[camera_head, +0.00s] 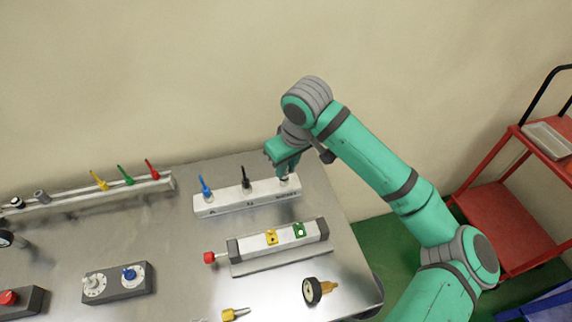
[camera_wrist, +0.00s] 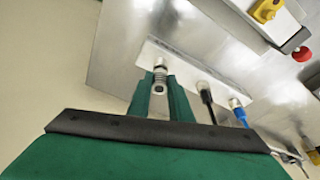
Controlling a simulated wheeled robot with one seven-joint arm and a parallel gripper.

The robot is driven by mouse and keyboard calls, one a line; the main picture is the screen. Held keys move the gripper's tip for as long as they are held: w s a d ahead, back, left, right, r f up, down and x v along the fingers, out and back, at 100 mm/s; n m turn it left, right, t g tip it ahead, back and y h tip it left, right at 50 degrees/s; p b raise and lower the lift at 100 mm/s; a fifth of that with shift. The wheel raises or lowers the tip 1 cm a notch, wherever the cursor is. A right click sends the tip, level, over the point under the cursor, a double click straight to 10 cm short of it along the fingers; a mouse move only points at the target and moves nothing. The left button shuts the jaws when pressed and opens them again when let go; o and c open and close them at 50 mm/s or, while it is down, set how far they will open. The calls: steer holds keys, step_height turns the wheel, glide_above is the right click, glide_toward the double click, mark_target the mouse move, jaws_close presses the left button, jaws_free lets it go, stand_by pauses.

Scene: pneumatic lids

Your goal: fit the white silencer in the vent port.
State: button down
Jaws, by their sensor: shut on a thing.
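The long white port block (camera_head: 225,203) lies on the metal bench, with dark markings along its front face. It also shows in the wrist view (camera_wrist: 190,68). My gripper (camera_head: 286,172) is over the block's right end, where the vent port is. In the wrist view, my gripper (camera_wrist: 160,92) is shut on a small whitish-grey cylinder, the silencer (camera_wrist: 160,72). The silencer's end meets the block at the port there. The port's mouth is hidden, and I cannot tell how deep the silencer sits.
A blue fitting (camera_head: 206,188) and a black fitting (camera_head: 246,182) stand in the same block. In front is a valve body (camera_head: 255,245) with yellow and green parts. A gauge (camera_head: 313,291), a yellow fitting (camera_head: 232,314) and a grey box (camera_head: 118,285) lie nearer. A red cart (camera_head: 500,205) stands right.

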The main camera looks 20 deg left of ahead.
steer(key=shift+f, duration=0.45)
steer(key=c, duration=1.5)
jaws_free()
steer(key=shift+c, duration=0.2)
steer(key=v, duration=0.7)
steer(key=shift+r, duration=0.15)
steer(key=v, duration=1)
steer(key=shift+d+r, duration=0.2)
steer(key=shift+r, duration=0.1)
